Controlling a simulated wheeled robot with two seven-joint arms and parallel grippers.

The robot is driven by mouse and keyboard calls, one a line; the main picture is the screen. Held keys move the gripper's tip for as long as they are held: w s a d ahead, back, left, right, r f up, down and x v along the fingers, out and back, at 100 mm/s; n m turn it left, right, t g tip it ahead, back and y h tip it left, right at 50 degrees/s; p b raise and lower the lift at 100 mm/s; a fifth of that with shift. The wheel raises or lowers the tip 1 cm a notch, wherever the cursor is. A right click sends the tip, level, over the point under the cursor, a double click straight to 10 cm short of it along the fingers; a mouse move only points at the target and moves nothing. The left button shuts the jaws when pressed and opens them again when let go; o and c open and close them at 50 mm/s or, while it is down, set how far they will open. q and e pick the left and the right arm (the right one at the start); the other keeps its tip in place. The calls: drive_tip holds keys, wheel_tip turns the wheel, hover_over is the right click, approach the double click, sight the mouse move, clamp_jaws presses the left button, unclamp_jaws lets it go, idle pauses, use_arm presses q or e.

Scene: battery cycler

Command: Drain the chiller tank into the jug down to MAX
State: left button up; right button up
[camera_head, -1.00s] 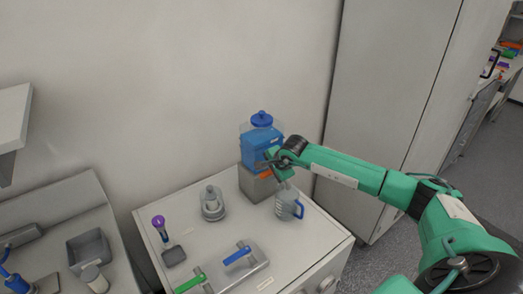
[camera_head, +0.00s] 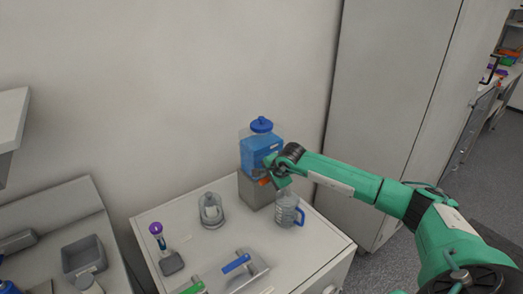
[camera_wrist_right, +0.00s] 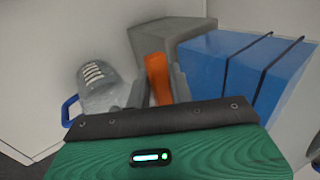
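The chiller tank (camera_head: 259,152) is a clear box with blue liquid and a blue lid, on a grey block (camera_head: 253,192) by the wall. In the right wrist view the blue tank (camera_wrist_right: 240,68) carries two dark lines; no lettering is readable. The clear jug (camera_head: 286,208) with a blue handle stands upright in front of the block. It also shows in the right wrist view (camera_wrist_right: 97,84); its fill level is unclear. My right gripper (camera_head: 270,172) is at the tank's front. Its fingers appear closed around an orange tap lever (camera_wrist_right: 157,78). My left gripper is out of view.
A clear glass vessel (camera_head: 210,210) stands left of the tank. A purple-topped tool (camera_head: 157,232) and a tray with blue and green handles (camera_head: 236,264) are nearer the front. A tall cabinet (camera_head: 390,100) rises on the right. A grey bin (camera_head: 84,257) sits on the left bench.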

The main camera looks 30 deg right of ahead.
drive_tip(key=shift+s+d+f+n+y+b, duration=0.2)
drive_tip(key=shift+s+n+y+b, duration=0.25)
drive_tip(key=shift+n+b, duration=0.3)
drive_tip(key=n+y+b, duration=0.1)
drive_tip(key=s+n+g+b, duration=0.1)
drive_tip(key=n, duration=0.1)
drive_tip(key=n+y+b, duration=0.1)
drive_tip(key=n+b, duration=0.1)
drive_tip(key=shift+s+d+r+y, duration=0.15)
drive_tip(key=shift+s+d+y, duration=0.15)
drive_tip(key=shift+s+y, duration=0.1)
